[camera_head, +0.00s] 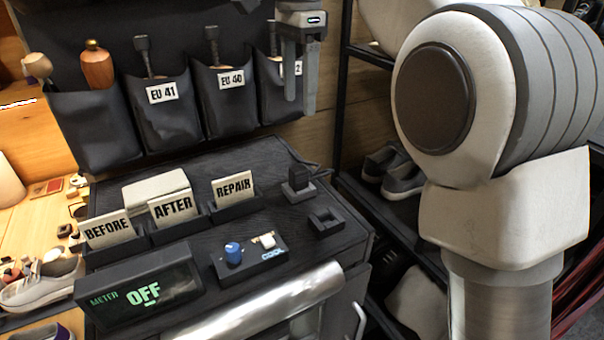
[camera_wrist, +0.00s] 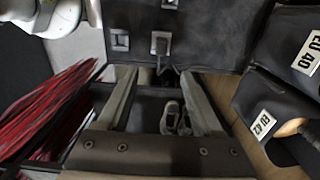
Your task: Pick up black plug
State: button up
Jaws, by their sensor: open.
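The black plug (camera_head: 298,178) stands on the back right of the black cabinet top, in a small square base. In the wrist view the plug (camera_wrist: 160,42) shows with a dark cable behind it. My gripper (camera_head: 300,98) hangs above and behind the plug in the head view, in front of the hanging pockets, with its fingers pointing down. In the wrist view the two fingers of my gripper (camera_wrist: 158,76) are spread apart with nothing held between them. The plug lies beyond the fingertips, apart from them.
An empty black square socket (camera_head: 326,221) sits in front of the plug. A small panel with a blue knob (camera_head: 233,253), label cards (camera_head: 172,207) and an "OFF" meter (camera_head: 140,292) stand to the left. Black pockets (camera_head: 228,98) hang behind. A shelf with shoes (camera_head: 402,178) is at right.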

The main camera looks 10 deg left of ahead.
jog(key=b, duration=0.2)
send_near(299, 168)
notch_tip(299, 168, down, 5)
jog(key=shift+s+f, duration=0.1)
jog(key=shift+s, duration=0.05)
jog(key=shift+f, duration=3)
grip_shut()
